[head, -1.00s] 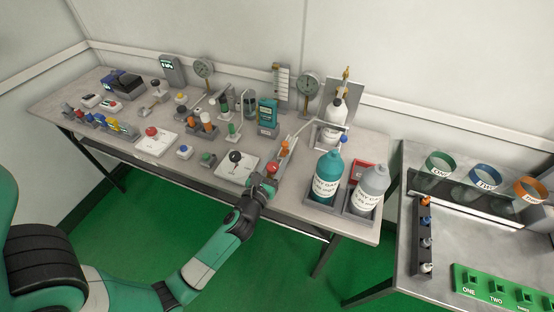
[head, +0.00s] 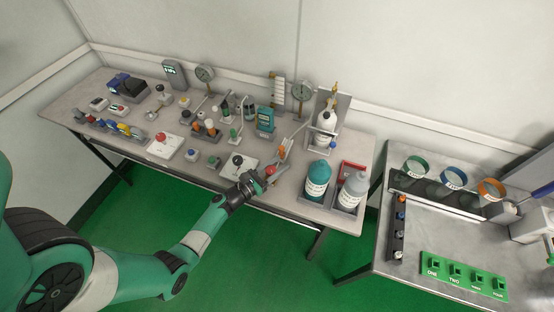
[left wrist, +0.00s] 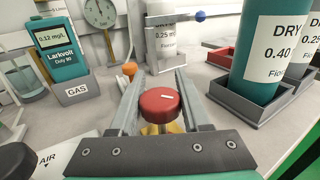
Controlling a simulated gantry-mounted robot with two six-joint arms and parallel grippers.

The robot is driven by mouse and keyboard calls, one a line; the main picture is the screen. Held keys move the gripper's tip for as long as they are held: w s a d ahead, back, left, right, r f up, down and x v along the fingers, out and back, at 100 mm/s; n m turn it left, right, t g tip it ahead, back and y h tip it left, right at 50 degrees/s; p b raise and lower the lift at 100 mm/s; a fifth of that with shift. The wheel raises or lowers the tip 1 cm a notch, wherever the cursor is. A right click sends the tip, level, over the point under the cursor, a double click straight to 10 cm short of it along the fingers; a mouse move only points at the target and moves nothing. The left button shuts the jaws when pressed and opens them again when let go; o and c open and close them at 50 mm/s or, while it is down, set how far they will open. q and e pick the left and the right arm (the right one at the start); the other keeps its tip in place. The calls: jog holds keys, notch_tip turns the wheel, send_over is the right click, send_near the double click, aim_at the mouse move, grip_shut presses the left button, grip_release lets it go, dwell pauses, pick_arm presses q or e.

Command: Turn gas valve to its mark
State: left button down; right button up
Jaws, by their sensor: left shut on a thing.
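A round red valve knob (left wrist: 160,103) with a white line on its top sits on a brass-coloured base in the left wrist view. The line points roughly to the right. The knob also shows small in the head view (head: 271,170). My left gripper (head: 263,177) is at the knob, near the table's front edge. In the left wrist view its two fingers (left wrist: 160,82) stand on either side of the knob, shut on it. A target mark beside the knob cannot be made out. My right gripper is not in view.
A teal handheld tester (left wrist: 60,48) stands in a GAS-labelled dock. An orange knob (left wrist: 129,69) is just beyond the fingers. A teal bottle (head: 317,180) and a grey bottle (head: 353,192) stand in trays to the right. A black knob (head: 238,160) is close on the left.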

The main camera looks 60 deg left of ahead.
pick_arm(q)
jog(key=shift+c, duration=1.8)
grip_release()
jog(key=p+v, duration=0.2)
jog(key=v, duration=0.9)
jog(key=shift+p, duration=0.35)
jog(key=shift+s+d, duration=0.1)
jog(key=shift+s, duration=0.25)
